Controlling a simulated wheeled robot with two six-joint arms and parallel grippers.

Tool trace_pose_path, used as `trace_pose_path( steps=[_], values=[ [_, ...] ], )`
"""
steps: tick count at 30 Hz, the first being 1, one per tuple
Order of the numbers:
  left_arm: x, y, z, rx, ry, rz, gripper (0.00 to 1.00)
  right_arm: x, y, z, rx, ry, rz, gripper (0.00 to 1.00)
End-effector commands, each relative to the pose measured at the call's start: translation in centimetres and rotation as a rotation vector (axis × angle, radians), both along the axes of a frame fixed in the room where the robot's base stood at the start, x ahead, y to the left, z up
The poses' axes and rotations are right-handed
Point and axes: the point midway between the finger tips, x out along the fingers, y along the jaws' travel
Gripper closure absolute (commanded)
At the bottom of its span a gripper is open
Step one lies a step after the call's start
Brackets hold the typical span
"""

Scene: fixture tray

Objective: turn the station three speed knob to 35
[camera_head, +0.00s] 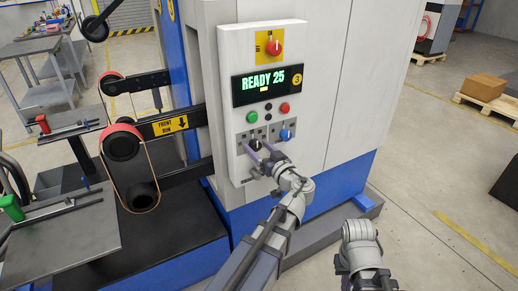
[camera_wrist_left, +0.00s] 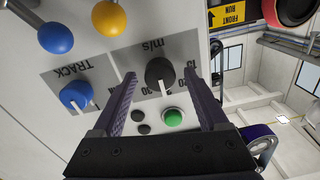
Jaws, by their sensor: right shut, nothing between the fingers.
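The black speed knob (camera_head: 255,144) sits at the lower left of the station three panel (camera_head: 243,165). In the left wrist view the knob (camera_wrist_left: 160,74) lies below upside-down "m/s" lettering, its white pointer line towards the lower part of its scale. The display (camera_head: 267,84) reads "READY 25" beside a yellow 3. My left gripper (camera_head: 261,148) is open, its fingers (camera_wrist_left: 163,85) on either side of the knob, with visible gaps in the wrist view. My right gripper (camera_head: 360,238) is low, right of the panel, away from the knob; its fingertips are hidden.
A blue TRACK knob (camera_head: 286,135) is close to the speed knob. A belt roller arm (camera_head: 175,124) juts out left.

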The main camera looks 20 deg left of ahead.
Motion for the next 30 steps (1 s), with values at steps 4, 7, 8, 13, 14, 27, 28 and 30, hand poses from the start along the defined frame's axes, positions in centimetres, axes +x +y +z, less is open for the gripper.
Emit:
trace_pose_path(
  steps=[4, 7, 8, 13, 14, 27, 28, 30],
  values=[
    [-0.02, -0.02, 0.0, 0.0, 0.0, 0.0, 0.39, 0.0, 0.0, 0.0, 0.0, 0.0, 0.0, 1.0],
    [-0.02, -0.02, 0.0, 0.0, 0.0, 0.0, 0.5, 0.0, 0.0, 0.0, 0.0, 0.0, 0.0, 1.0],
    [-0.02, -0.02, 0.0, 0.0, 0.0, 0.0, 0.54, 0.0, 0.0, 0.0, 0.0, 0.0, 0.0, 1.0],
    [-0.02, -0.03, 0.0, 0.0, 0.0, 0.0, 0.73, 0.0, 0.0, 0.0, 0.0, 0.0, 0.0, 1.0],
    [-0.02, -0.03, 0.0, 0.0, 0.0, 0.0, 0.76, 0.0, 0.0, 0.0, 0.0, 0.0, 0.0, 1.0],
    [-0.02, -0.03, -0.01, 0.004, 0.006, 0.0, 1.0, 0.0, 0.0, -0.01, 0.0, 0.0, 0.0, 1.0],
    [-0.02, -0.03, -0.01, 0.007, 0.009, 0.001, 1.0, 0.0, 0.0, -0.01, 0.0, 0.0, 0.0, 1.0],
    [-0.02, -0.04, -0.02, 0.016, 0.021, 0.001, 1.0, 0.0, 0.0, -0.03, 0.0, 0.0, 0.0, 1.0]
  ],
)
